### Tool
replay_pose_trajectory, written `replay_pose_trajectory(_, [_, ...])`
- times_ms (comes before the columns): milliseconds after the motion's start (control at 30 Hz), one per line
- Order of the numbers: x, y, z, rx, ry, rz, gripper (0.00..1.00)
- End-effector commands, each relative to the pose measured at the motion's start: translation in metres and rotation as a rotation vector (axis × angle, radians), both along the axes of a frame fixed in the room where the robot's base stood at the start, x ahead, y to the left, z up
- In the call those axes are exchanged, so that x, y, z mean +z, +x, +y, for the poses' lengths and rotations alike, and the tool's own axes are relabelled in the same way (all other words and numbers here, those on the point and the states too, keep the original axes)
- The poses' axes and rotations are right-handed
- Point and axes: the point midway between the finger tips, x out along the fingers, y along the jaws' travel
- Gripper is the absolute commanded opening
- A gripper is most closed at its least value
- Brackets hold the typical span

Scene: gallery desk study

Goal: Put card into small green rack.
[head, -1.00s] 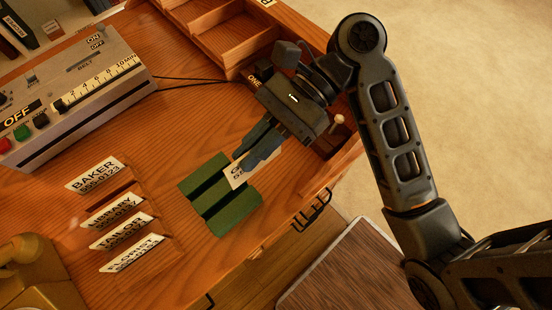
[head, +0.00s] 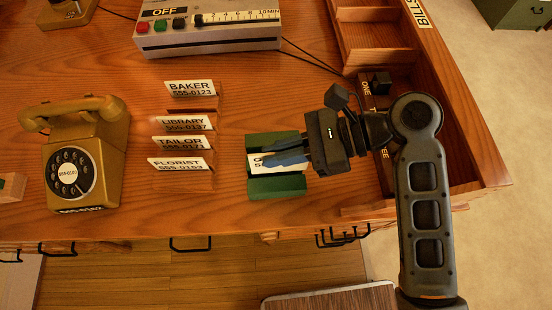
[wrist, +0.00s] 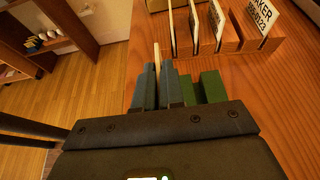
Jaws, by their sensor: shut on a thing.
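The white card (head: 259,163) is in my gripper, its printing mostly covered by the fingers. The wrist view shows the card (wrist: 157,58) edge-on and upright between the two blue-grey fingers. My gripper (head: 284,157) is shut on it and reaches in from the right. The small green rack (head: 277,186) stands on the desk under the card, and its green blocks show on both sides of it. In the wrist view the rack (wrist: 213,88) is just right of the fingers. I cannot tell whether the card's lower edge is inside a slot.
Brown holders with upright cards, including BAKER (head: 190,88) and FLORIST (head: 178,164), stand left of the rack. A gold telephone (head: 105,150) is further left. A grey timer box (head: 210,30) is behind. A wooden compartment tray (head: 372,35) lies at the right.

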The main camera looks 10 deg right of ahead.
Motion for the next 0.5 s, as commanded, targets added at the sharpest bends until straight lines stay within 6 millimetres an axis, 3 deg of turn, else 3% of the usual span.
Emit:
replay_pose_trajectory(167, [-0.007, 0.004, 0.007, 0.000, 0.000, -0.001, 0.00])
replay_pose_trajectory(500, [-0.045, 0.003, 0.007, 0.000, 0.000, 0.001, 0.00])
